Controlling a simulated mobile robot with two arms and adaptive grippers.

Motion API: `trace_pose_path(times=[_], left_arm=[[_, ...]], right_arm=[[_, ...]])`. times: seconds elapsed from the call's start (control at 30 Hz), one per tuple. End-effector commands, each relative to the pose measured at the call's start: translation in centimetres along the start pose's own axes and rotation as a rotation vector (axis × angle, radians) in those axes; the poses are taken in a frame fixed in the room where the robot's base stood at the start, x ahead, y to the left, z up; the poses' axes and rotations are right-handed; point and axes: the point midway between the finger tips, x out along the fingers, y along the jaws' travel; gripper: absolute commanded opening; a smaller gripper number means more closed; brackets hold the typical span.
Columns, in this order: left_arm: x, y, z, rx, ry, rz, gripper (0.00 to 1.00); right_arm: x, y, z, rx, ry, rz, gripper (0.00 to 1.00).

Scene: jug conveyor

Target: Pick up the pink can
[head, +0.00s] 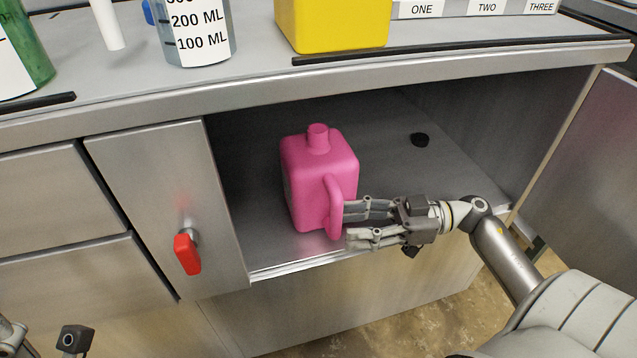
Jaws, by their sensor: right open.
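My left gripper is not clearly in view; only bits of my left arm show at the bottom left corner.
The cabinet floor (405,165) is clear right of the can, except for a black round spot (420,140). A sliding door with a red handle (187,253) is left. The counter above holds a yellow container (335,22) and a measuring beaker (198,35).

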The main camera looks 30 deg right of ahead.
Motion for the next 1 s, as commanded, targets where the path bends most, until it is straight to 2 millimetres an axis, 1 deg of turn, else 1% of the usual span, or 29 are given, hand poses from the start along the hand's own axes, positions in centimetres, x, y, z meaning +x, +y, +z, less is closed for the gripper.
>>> trace_pose_path(times=[0.03, 0.1, 0.23, 0.33, 0.53, 0.87, 0.9, 1.0], left_arm=[[-0.9, 0.0, 0.2, 0.0, 0.0, 0.0, 0.33], [-1.5, 0.0, 0.3, 0.0, 0.0, 0.0, 0.33], [-1.9, 0.0, 0.4, 0.0, -0.002, 0.0, 0.33], [-1.9, 0.0, 0.5, 0.0, -0.002, 0.0, 0.33], [-1.8, 0.0, 0.4, 0.0, -0.002, 0.0, 0.33], [-1.8, 0.0, 0.4, 0.0, -0.002, 0.0, 0.33], [-1.8, 0.0, 0.4, 0.0, -0.002, 0.0, 0.33], [-1.8, 0.0, 0.4, 0.0, -0.002, 0.0, 0.33]], right_arm=[[0.9, 0.0, 0.3, -0.006, 0.005, -0.003, 0.44], [2.0, 0.1, 0.1, -0.006, 0.005, -0.002, 0.44], [3.5, 0.1, -0.1, -0.003, 0.003, -0.002, 0.44], [4.0, 0.1, -0.1, -0.001, 0.002, -0.001, 0.44], [4.0, 0.1, -0.2, 0.0, 0.001, -0.001, 0.44], [4.0, 0.1, -0.2, 0.0, 0.001, -0.001, 0.02], [4.0, 0.1, -0.2, 0.0, 0.001, -0.001, 0.0], [4.0, 0.1, -0.2, 0.0, 0.001, -0.001, 0.0]])
